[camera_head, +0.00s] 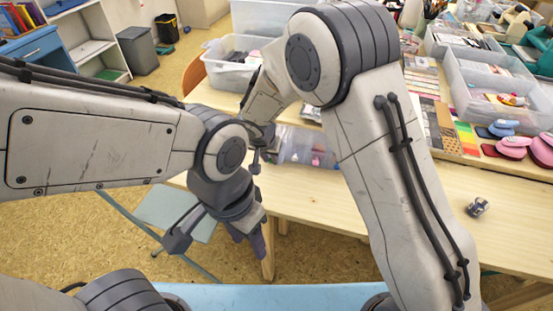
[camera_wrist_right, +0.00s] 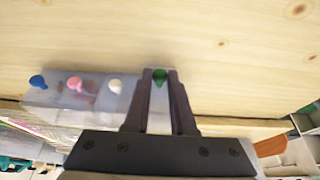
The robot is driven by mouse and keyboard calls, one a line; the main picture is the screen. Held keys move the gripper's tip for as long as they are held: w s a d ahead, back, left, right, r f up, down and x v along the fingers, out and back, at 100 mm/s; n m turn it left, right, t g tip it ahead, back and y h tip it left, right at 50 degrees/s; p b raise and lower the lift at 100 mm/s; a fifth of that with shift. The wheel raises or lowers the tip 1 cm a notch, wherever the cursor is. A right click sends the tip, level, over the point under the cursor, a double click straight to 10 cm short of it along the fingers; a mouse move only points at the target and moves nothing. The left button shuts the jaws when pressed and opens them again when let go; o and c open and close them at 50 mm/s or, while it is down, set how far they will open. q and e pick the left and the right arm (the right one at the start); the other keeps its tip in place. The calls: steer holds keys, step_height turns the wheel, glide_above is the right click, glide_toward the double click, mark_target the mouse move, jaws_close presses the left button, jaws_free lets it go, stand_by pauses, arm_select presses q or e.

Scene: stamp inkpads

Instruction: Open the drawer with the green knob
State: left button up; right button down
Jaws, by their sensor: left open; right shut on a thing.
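In the right wrist view, the green knob (camera_wrist_right: 160,77) sits between the fingertips of my right gripper (camera_wrist_right: 160,74), which is shut on it. The translucent drawer (camera_wrist_right: 158,120) behind this knob is mostly hidden by the fingers; I cannot tell how far it stands out. Beside it are drawer fronts with a white knob (camera_wrist_right: 115,86), a pink knob (camera_wrist_right: 74,84) and a blue knob (camera_wrist_right: 38,82). In the head view, the clear drawer unit (camera_head: 300,146) stands on the table, partly hidden by my right arm. My left gripper (camera_head: 218,243) is open and empty, low before the table.
The wooden table (camera_head: 300,205) is bare in front of the drawers. A small metallic object (camera_head: 478,207) lies on it at the right. Pink stamps (camera_head: 514,147) and ink pads sit on the raised shelf. A pale blue stool (camera_head: 165,208) stands on the floor near my left gripper.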

steer(key=shift+s+a+f+b, duration=0.25)
steer(key=shift+s+a+b, duration=0.3)
steer(key=shift+a, duration=0.3)
steer(key=shift+s+a, duration=0.1)
steer(key=shift+s, duration=0.25)
steer(key=shift+s+d+r+b, duration=0.2)
steer(key=shift+s+d+b, duration=0.1)
steer(key=shift+s+b, duration=0.15)
arm_select(q)
steer(key=f, duration=0.3)
steer(key=shift+a, duration=0.35)
arm_select(e)
steer(key=shift+d, duration=0.1)
steer(key=c, duration=0.8)
jaws_free()
steer(key=shift+o, duration=0.2)
steer(key=shift+r, duration=0.1)
arm_select(q)
steer(key=shift+r+p, duration=0.4)
steer(key=shift+p, duration=0.15)
arm_select(e)
steer(key=v, duration=1)
steer(key=shift+s+r, duration=0.15)
